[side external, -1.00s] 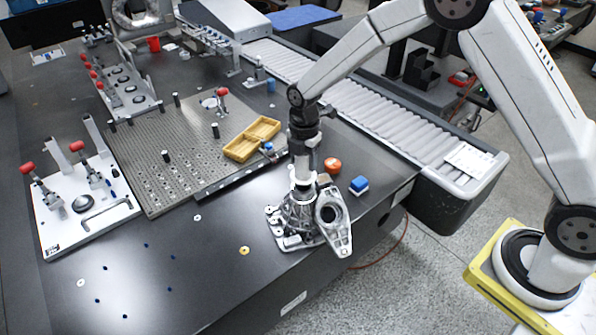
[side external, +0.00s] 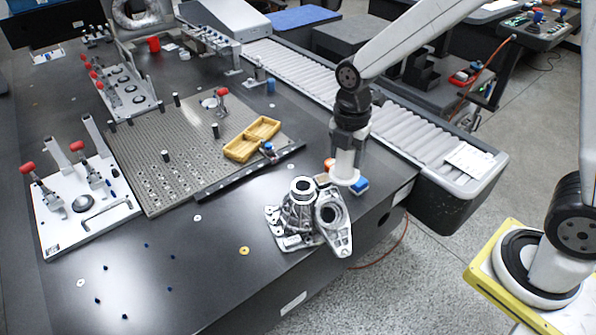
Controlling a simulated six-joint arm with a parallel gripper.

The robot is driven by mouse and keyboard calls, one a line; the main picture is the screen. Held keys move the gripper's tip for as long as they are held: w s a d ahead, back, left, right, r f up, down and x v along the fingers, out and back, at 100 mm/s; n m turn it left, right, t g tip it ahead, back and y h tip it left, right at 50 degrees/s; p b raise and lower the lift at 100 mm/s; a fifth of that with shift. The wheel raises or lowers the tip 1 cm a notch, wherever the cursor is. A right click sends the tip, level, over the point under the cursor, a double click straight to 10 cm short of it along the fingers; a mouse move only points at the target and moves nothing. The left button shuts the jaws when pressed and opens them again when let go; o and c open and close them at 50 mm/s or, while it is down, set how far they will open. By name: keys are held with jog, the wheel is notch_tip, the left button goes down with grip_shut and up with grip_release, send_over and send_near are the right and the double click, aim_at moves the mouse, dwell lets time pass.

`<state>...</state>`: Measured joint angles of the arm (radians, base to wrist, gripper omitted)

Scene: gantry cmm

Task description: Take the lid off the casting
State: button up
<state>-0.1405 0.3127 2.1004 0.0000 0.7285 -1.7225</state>
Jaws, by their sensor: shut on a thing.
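The casting (side external: 298,218), a grey metal housing with a round neck and a flanged ring at its right, stands near the table's front right edge. The top of its neck is uncovered and shows a bright rim. My gripper (side external: 345,178) is to the right of the neck, apart from it, pointing down. It is shut on the lid, which is small and pale at the fingertips and hard to tell from the white fingers. It hangs in front of the orange part and the blue block in this view.
An orange round part (side external: 329,164) and a blue block (side external: 360,185) show partly behind my gripper. A yellow two-part tray (side external: 240,150) lies on the perforated plate (side external: 178,160). A roller conveyor (side external: 400,127) runs behind. The dark table left of the casting is mostly clear.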

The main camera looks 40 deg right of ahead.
jog(key=shift+s+d+r, duration=0.1)
jog(key=shift+s+r, duration=0.15)
jog(key=shift+s, duration=0.3)
jog(key=shift+s+r, duration=0.25)
jog(key=shift+s, duration=0.3)
jog(key=shift+f, duration=0.1)
jog(key=shift+w+a+f, duration=0.2)
jog(key=shift+a+f, duration=0.15)
jog(key=shift+a, duration=0.15)
jog(key=a+f+n, duration=0.3)
jog(key=a+f, duration=1)
jog(key=shift+w+a, duration=0.35)
jog(key=shift+w, duration=0.05)
jog(key=shift+w, duration=0.15)
